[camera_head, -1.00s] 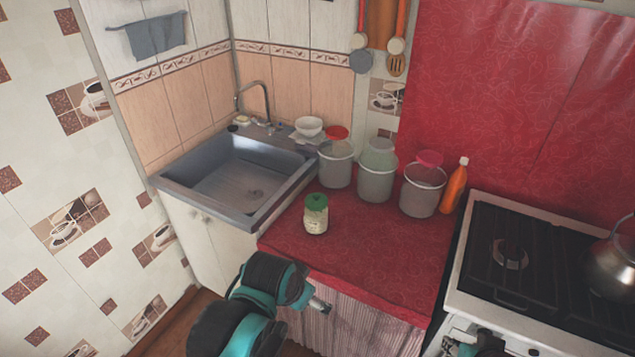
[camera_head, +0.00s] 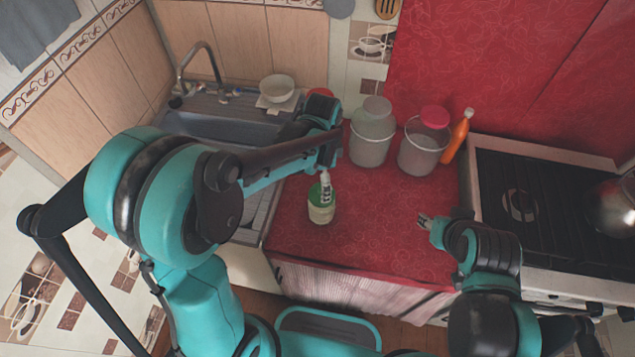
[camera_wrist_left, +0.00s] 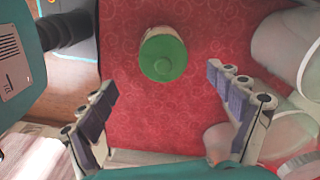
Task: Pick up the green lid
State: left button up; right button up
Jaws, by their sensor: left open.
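The green lid (camera_wrist_left: 163,58) is round with a small raised knob and sits on a pale jar (camera_head: 321,212) on the red counter. In the head view my left gripper (camera_head: 326,187) is right over the jar and largely hides the lid. In the left wrist view the left gripper (camera_wrist_left: 160,86) is open, with its fingers wide apart and nothing between them; the lid lies just beyond the fingertips, between their lines. My right gripper (camera_head: 424,220) hovers over the right part of the counter, away from the jar; its finger opening is too small to judge.
A sink (camera_head: 205,126) is at left, partly behind my arm. A stove (camera_head: 540,200) is at right. The red counter (camera_head: 375,230) is clear between the jar and my right gripper.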

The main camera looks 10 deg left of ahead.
aim_at(315, 192)
pick_arm(q)
jog(key=shift+s+d+f, duration=0.1)
jog(key=shift+d+f, duration=0.15)
jog(key=shift+f, duration=0.65)
jog(key=f, duration=0.1)
jog(key=f+b, duration=0.1)
jog(key=f, duration=0.1)
jog(key=f+b, duration=0.1)
jog(key=shift+w+a+f, duration=0.1)
jog(key=shift+w+f, duration=0.25)
jog(key=shift+w, duration=0.05)
jog(key=c, duration=1)
